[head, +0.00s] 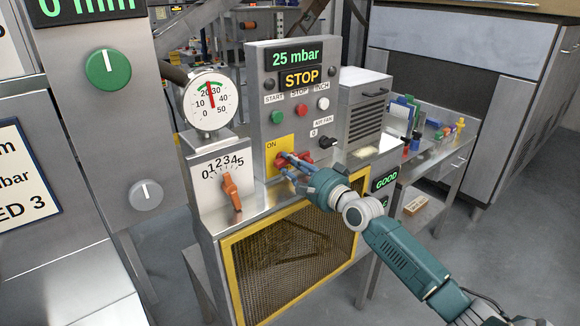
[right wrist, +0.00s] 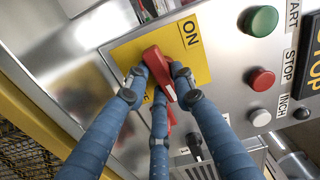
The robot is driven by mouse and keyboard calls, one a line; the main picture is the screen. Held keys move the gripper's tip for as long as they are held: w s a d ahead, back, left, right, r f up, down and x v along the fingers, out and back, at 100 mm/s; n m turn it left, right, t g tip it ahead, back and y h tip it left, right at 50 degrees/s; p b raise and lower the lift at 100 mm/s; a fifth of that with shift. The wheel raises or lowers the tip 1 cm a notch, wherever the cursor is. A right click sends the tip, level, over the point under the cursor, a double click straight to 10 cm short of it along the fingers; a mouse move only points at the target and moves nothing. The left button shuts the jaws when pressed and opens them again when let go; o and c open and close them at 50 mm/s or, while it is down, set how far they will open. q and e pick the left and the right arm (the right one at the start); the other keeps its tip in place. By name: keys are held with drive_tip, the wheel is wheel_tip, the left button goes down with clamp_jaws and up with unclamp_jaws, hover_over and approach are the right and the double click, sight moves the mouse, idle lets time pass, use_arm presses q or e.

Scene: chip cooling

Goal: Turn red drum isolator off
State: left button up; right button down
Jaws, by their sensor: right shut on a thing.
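The red drum isolator handle (head: 281,161) is on a yellow plate (head: 285,143) marked ON, at the lower left of the grey control panel. In the right wrist view the red handle (right wrist: 153,60) shows between my fingers, running crosswise to the plate's ON word. My right gripper (head: 290,169) is shut on it. In the right wrist view, my right gripper (right wrist: 158,85) has blue fingers on both sides of the handle and one below. The fingers hide part of the handle and the plate's lower lettering. My left gripper is not in view.
Above the plate are a green START button (head: 278,117), a red STOP button (head: 301,110) and a white INCH button (head: 323,103). The display (head: 301,78) reads STOP. An orange lever (head: 231,192) on a numbered dial stands to the left. A yellow-framed mesh guard (head: 290,247) is below.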

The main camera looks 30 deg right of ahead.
drive_tip(key=n+b, duration=0.1)
drive_tip(key=n, duration=0.2)
drive_tip(key=shift+f, duration=0.1)
drive_tip(key=n+b, duration=0.1)
drive_tip(key=n, duration=0.4)
drive_tip(key=shift+d, duration=0.15)
drive_tip(key=n, duration=0.4)
drive_tip(key=shift+r, duration=0.2)
drive_tip(key=shift+d+r+n, duration=0.1)
drive_tip(key=shift+n, duration=2.1)
drive_tip(key=c, duration=1.4)
unclamp_jaws()
drive_tip(key=shift+c, duration=0.2)
drive_tip(key=shift+s, duration=0.1)
drive_tip(key=s, duration=1.1)
drive_tip(key=shift+s+d, duration=0.4)
drive_tip(key=shift+d, duration=0.05)
